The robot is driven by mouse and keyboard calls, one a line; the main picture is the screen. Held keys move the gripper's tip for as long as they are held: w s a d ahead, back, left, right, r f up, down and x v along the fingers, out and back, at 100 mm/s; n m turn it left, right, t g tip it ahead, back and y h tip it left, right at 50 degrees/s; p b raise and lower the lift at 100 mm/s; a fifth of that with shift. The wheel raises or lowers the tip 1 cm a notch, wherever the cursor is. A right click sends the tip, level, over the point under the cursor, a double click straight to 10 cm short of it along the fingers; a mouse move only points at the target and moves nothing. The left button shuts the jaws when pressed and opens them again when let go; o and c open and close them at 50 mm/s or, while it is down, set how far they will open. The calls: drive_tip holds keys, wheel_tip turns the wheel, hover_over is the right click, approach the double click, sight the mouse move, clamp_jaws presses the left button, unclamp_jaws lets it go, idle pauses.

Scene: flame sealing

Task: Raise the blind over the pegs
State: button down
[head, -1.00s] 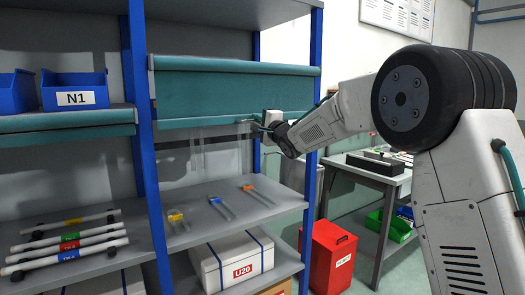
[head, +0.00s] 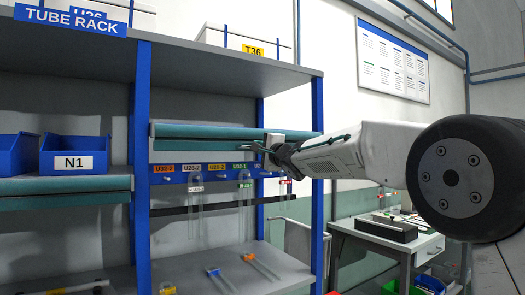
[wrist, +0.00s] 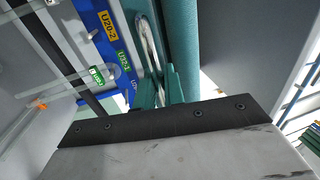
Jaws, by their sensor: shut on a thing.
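The teal blind (head: 210,131) is gathered up high in the right shelf bay, with only a narrow strip below its roll. Below it, a blue peg rail (head: 205,177) with orange and green labels is exposed. Clear tubes (head: 243,190) with small tags hang from it. The exact finger contact is partly hidden.
A blue upright (head: 317,150) stands close right of my gripper. Clips (head: 262,265) lie on the shelf below. A bench (head: 385,238) stands at right. Box T36 (head: 240,42) is on top.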

drive_tip(key=c, duration=1.6)
unclamp_jaws()
drive_tip(key=shift+c, duration=0.2)
drive_tip(key=v, duration=0.7)
drive_tip(key=shift+s+d, duration=0.25)
drive_tip(key=shift+s, duration=0.1)
drive_tip(key=shift+f, duration=0.1)
